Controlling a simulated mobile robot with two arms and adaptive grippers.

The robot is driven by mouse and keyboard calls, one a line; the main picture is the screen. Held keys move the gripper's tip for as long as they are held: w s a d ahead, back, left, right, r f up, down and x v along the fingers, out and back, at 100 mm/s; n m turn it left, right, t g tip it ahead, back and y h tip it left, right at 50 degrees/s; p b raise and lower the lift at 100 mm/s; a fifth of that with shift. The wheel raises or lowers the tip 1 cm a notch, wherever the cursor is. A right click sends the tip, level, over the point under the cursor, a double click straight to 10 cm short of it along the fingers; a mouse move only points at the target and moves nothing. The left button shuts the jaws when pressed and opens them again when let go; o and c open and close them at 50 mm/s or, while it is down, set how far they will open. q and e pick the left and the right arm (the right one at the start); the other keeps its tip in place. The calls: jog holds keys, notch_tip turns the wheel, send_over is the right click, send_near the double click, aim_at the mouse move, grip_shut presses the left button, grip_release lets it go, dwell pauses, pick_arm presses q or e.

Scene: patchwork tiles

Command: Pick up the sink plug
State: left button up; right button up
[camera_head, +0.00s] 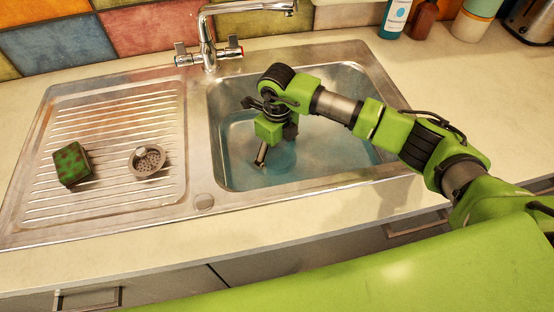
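A round metal strainer-type sink plug (148,161) with a knob on top lies on the ribbed drainboard, left of the basin. My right arm comes in from the right, and its gripper (261,157) points down inside the sink basin (335,95). The gripper is well to the right of the plug on the drainboard and apart from it. Its fingers are small and partly hidden by the wrist, so I cannot tell whether they are open or hold anything. The basin floor below the gripper is partly hidden. My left gripper is not in view.
A green and dark sponge (71,164) lies left of the plug on the drainboard (110,110). A chrome faucet (209,45) rises behind the basin. Bluish water seems to lie in the basin. Bottles (396,18) and a toaster (532,20) stand at the back right.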

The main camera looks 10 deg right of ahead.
grip_shut()
jog(key=shift+r, duration=0.1)
